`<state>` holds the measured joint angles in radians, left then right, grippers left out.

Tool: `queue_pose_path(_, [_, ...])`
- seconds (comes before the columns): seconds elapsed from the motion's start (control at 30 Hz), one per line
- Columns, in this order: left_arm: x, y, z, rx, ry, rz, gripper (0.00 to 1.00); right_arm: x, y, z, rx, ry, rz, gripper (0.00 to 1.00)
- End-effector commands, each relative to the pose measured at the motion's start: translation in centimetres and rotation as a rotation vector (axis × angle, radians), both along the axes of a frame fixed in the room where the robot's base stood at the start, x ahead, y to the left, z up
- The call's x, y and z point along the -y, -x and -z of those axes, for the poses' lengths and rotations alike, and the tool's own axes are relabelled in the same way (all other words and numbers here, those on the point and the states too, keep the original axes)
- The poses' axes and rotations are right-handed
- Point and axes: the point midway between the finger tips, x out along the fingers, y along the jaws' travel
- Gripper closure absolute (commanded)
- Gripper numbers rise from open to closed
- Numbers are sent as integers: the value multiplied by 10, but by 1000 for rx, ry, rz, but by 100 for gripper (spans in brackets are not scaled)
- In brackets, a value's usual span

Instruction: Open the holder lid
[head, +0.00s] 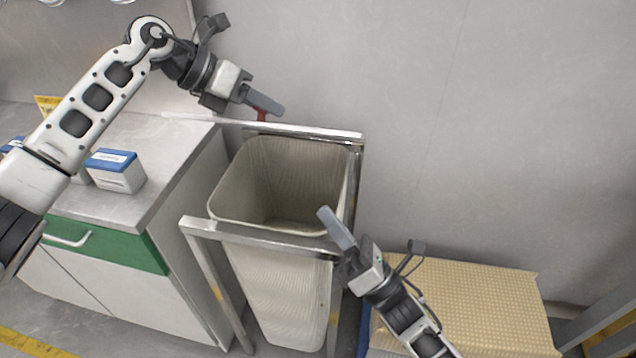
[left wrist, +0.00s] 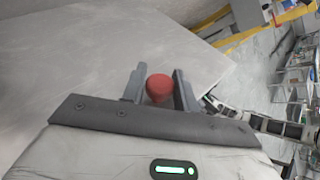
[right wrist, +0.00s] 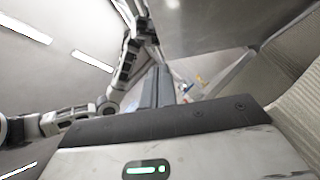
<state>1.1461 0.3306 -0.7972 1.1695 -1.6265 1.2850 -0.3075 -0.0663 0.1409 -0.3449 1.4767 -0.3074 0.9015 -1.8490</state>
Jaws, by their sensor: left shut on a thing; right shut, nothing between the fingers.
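The holder is a metal frame (head: 205,228) around a tall pale bin (head: 280,300). The bin's mouth is uncovered and I see down into it. My left gripper (head: 268,106) is above the frame's back bar (head: 300,130), shut on a red knob (head: 262,115). The knob shows between its two fingers (left wrist: 158,85) in the left wrist view (left wrist: 158,90). I cannot clearly make out the lid's panel. My right gripper (head: 326,214) is shut and empty, its fingers over the bin's front right side. Its closed fingers also show in the right wrist view (right wrist: 157,85).
A counter with a green drawer (head: 110,240) stands left of the holder, with a blue-topped white box (head: 118,172) on it. A yellowish textured box (head: 470,305) is at the right. A grey wall (head: 450,120) closes off the back.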

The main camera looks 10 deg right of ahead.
Motion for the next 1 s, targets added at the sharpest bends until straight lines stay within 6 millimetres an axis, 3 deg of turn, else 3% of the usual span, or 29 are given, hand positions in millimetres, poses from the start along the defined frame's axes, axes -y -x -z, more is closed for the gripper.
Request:
queue_pose_path(0.47, [0,0,0,-2,-1,0,100,-52,-58,-57,2,-5,-2,100])
queue_pose_path(0.7, [0,0,0,-2,-1,0,100,-44,-74,-81,-1,-3,-1,100])
queue_pose_path(1.0, [0,0,0,-2,-1,0,100,-42,-77,-86,-4,-3,-1,100])
